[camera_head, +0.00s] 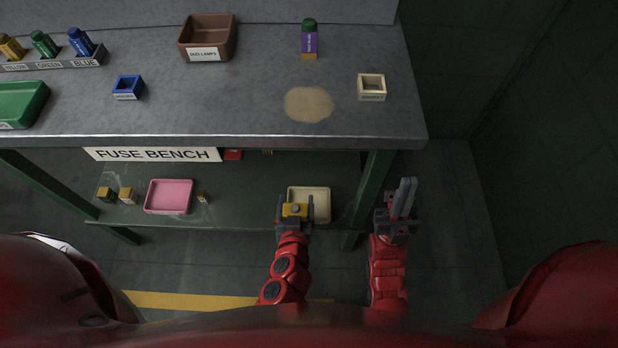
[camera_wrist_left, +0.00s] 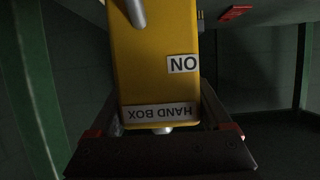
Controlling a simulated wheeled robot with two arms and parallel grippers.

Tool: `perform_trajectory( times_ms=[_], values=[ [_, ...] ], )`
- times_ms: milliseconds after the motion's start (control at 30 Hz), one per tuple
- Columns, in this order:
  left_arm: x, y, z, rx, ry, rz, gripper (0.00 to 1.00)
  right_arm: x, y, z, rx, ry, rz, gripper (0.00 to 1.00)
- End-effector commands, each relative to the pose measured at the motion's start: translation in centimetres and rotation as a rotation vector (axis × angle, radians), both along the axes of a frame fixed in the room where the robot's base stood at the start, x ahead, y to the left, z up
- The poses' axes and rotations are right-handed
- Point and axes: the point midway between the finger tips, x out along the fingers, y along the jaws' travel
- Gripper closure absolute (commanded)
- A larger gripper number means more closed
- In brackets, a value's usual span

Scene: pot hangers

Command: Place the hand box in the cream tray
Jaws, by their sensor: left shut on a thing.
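The yellow hand box (camera_head: 295,211) is held in my left gripper (camera_head: 296,203), with a finger on each side of it. In the left wrist view the hand box (camera_wrist_left: 150,70) fills the middle, with its HAND BOX label upside down and a grey knob on its face. The cream tray (camera_head: 322,192) is on the lower green shelf, partly hidden behind the gripper and box. The box overlaps the tray's front left in the head view; I cannot tell whether they touch. My right gripper (camera_head: 405,192) is empty beside the bench's right leg, its finger gap unclear.
A pink tray (camera_head: 169,197) and small yellow-topped boxes (camera_head: 127,196) stand left on the lower shelf (camera_head: 245,207). The grey bench top (camera_head: 220,105) overhangs the shelf. A green leg (camera_head: 369,190) stands between my grippers. The shelf between the pink and cream trays is mostly clear.

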Motion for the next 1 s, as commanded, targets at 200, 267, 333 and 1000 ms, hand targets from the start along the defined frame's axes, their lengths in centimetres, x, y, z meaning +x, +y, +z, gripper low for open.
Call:
perform_trajectory(
  times_ms=[200,267,333,1000],
  values=[
    [6.5,-1.7,-0.3,0.003,-0.004,0.001,0.9,0.0,0.0,0.8,0.0,0.0,0.0,1.0],
    [8.1,-2.1,-0.4,0.002,-0.004,0.001,0.9,0.0,0.0,0.8,0.0,0.0,0.0,1.0],
    [9.7,-2.5,-0.7,0.002,-0.002,0.001,0.9,0.0,0.0,0.9,0.0,0.0,0.0,1.0],
    [12.1,-3.3,-4.6,0.001,0.0,0.0,0.9,0.0,0.0,-0.3,0.0,0.0,0.0,1.0]
  ],
)
